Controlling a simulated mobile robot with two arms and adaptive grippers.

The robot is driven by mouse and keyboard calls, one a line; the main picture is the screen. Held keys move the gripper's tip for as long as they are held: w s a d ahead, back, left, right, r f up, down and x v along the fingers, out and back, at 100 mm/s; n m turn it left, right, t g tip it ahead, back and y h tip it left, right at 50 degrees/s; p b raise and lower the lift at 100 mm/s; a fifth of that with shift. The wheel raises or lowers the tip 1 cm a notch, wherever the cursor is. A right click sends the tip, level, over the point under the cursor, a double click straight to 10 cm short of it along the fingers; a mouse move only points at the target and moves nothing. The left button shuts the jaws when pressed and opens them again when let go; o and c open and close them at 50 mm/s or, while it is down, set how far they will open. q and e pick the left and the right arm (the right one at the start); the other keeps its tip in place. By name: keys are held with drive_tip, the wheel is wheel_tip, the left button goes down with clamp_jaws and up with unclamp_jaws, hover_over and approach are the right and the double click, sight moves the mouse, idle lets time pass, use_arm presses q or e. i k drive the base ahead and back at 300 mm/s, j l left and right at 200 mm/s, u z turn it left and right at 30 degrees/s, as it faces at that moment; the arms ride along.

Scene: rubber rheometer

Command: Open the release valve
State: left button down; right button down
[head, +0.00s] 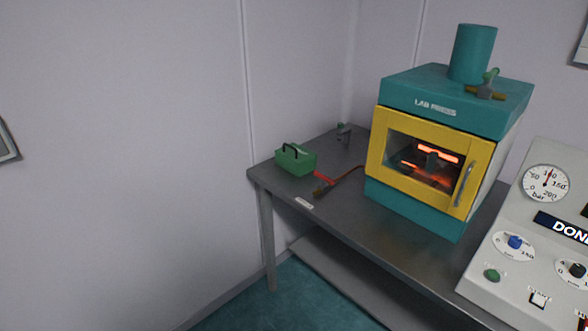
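A teal press marked LAB PRESS (435,97) stands on the metal table, with its yellow-framed door (376,160) shut. The lever stands up at a tilt above the valve body. I take this for the release valve, but no label on it is readable. Neither of my grippers is in view.
A green box with a dark handle (296,161), a small tool with red parts (322,185) and a small grey-green item (343,132) are on the table (338,215). A control panel (535,205) with a pressure gauge (546,184) and a "DON..." display (568,229) is at right.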

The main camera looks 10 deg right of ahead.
sight(315, 173)
drive_tip(key=i+j, duration=0.3)
drive_tip(key=j, duration=0.15)
drive_tip(key=i+j+z, duration=0.1)
drive_tip(key=i+j, duration=0.2)
drive_tip(key=j, duration=0.2)
